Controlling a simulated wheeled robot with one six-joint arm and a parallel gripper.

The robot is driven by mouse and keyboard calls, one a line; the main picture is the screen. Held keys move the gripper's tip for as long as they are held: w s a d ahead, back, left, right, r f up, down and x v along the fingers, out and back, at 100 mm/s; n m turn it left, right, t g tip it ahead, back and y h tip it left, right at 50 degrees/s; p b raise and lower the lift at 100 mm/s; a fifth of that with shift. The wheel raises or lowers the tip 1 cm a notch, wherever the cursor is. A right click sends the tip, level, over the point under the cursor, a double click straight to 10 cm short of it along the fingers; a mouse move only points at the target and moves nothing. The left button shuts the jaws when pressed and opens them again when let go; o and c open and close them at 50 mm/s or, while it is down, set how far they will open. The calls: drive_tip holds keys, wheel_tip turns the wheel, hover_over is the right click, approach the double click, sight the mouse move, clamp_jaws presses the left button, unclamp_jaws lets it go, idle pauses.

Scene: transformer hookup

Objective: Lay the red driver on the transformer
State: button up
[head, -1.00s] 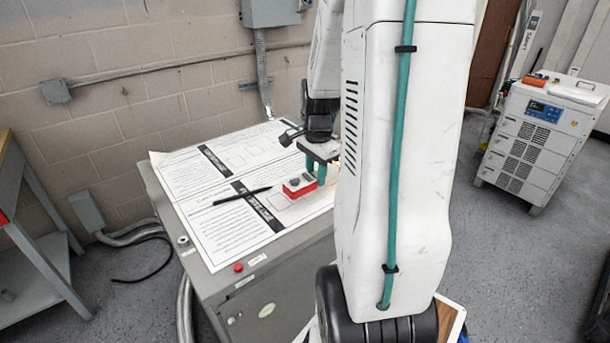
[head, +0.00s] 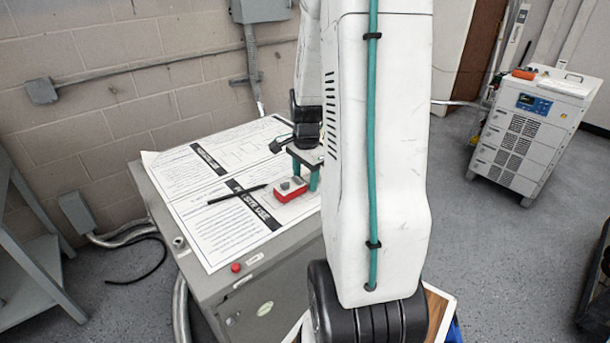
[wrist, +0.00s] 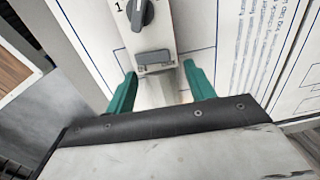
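I cannot make out a red driver with certainty. A small box with red sides (head: 289,194) lies on the paper-covered top of a grey cabinet (head: 215,285). In the wrist view its pale top carries a dark knob (wrist: 142,14) and a grey block (wrist: 153,57). No label shows which thing is the transformer. My gripper (head: 305,174) is over the cabinet top, beside the box's far end. In the wrist view my gripper (wrist: 160,75) has its teal fingers spread, with the box's near end ahead between them. Nothing is seen clamped.
A black pen (head: 237,194) lies on the printed sheet (head: 205,225). A red button (head: 236,267) is at the cabinet's front edge. A white wheeled unit (head: 530,135) at right bears an orange-red object (head: 524,75). My arm hides the cabinet's right side.

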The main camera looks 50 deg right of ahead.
sight(307, 177)
drive_tip(key=r, duration=0.7)
drive_tip(key=shift+s+d, duration=0.2)
drive_tip(key=shift+s, duration=0.05)
drive_tip(key=shift+a+r, duration=0.15)
drive_tip(key=shift+r, duration=0.25)
drive_tip(key=s+a+r+n, duration=0.1)
drive_tip(key=a+r+n, duration=0.4)
drive_tip(key=a, duration=0.5)
drive_tip(key=s+a+r+n, duration=0.1)
drive_tip(key=a+r+n, duration=0.4)
drive_tip(key=a, duration=0.4)
drive_tip(key=s+a+n, duration=1)
drive_tip(key=shift+s+a+r+n+t, duration=0.15)
drive_tip(key=shift+a+r+n+t, duration=0.15)
drive_tip(key=shift+r+n+t, duration=0.1)
